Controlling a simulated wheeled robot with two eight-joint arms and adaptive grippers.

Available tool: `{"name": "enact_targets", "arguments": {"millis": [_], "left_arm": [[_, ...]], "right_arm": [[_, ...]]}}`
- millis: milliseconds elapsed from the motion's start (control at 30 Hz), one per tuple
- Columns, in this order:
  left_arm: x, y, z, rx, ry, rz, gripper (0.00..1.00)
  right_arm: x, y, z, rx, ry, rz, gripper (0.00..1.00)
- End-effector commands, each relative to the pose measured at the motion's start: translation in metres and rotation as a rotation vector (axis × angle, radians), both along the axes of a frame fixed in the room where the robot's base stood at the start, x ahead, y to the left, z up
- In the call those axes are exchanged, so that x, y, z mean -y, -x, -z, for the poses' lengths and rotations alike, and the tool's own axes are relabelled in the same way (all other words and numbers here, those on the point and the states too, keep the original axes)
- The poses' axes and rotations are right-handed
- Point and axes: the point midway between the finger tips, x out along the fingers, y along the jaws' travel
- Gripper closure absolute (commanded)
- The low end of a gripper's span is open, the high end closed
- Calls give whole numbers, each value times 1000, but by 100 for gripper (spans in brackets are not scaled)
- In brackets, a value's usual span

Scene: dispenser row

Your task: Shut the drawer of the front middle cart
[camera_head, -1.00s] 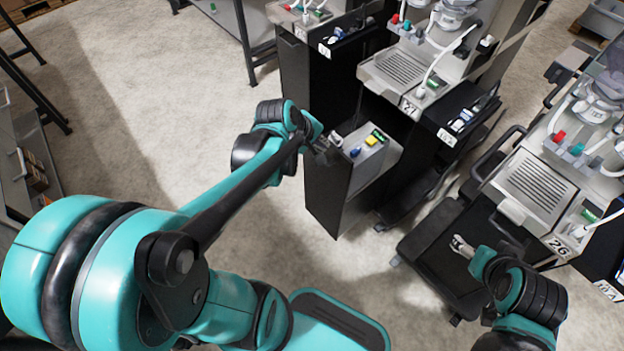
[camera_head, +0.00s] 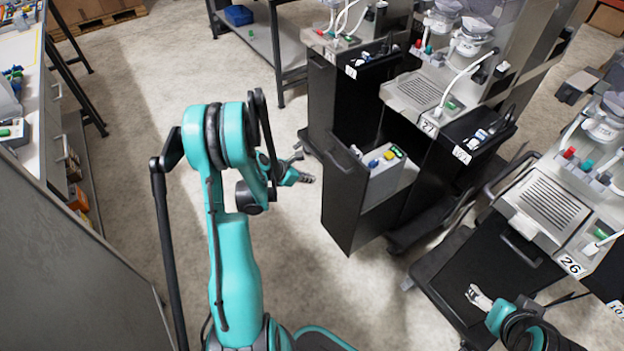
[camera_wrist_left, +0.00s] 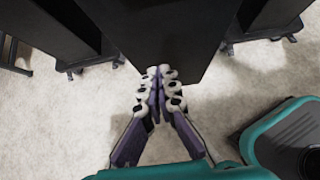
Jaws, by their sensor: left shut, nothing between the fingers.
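The front middle cart (camera_head: 418,92) carries the label 27. Its tall black drawer (camera_head: 343,205) stands pulled out toward me, with small coloured items in a light grey bin (camera_head: 395,178) inside it. My left gripper (camera_head: 308,178) is shut and empty, to the left of the drawer's front and apart from it in the head view. In the left wrist view its closed fingers (camera_wrist_left: 160,75) point at a dark panel (camera_wrist_left: 165,30), likely the drawer front; contact cannot be told. My right gripper (camera_head: 474,292) is at the lower right, before the cart labelled 26, small in view.
The cart labelled 26 (camera_head: 545,200) stands at the right. Another cart (camera_head: 320,95) stands behind the drawer on the left. A metal shelf (camera_head: 275,45) is at the back and a workbench (camera_head: 45,130) at the left. Open floor (camera_head: 125,130) lies left of the drawer.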

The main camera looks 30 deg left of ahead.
Motion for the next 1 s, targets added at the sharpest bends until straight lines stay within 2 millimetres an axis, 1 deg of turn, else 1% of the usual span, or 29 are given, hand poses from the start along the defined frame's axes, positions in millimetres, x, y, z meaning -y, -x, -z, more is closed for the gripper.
{"name": "enact_targets", "arguments": {"millis": [33, 333, 400, 500, 600, 733, 1000], "left_arm": [[4, -8, 12, 0, -1, 4, 100], [21, -49, 57, 0, -2, 5, 100], [26, -60, 55, 1, -3, 4, 100], [31, -72, 54, 1, -1, 4, 100], [34, -80, 53, 1, -3, 3, 100], [35, -85, 52, 0, -3, 3, 100], [35, -85, 51, 0, -2, 2, 100]], "right_arm": [[0, 0, 8, 0, 0, 0, 26], [0, 0, 32, 0, 0, 0, 26], [0, 0, 35, 0, 0, 0, 26], [0, 0, 39, 0, 0, 0, 26], [0, 0, 41, 0, 0, 0, 26], [0, 0, 42, 0, 0, 0, 26], [0, 0, 42, 0, 0, 0, 26]]}}
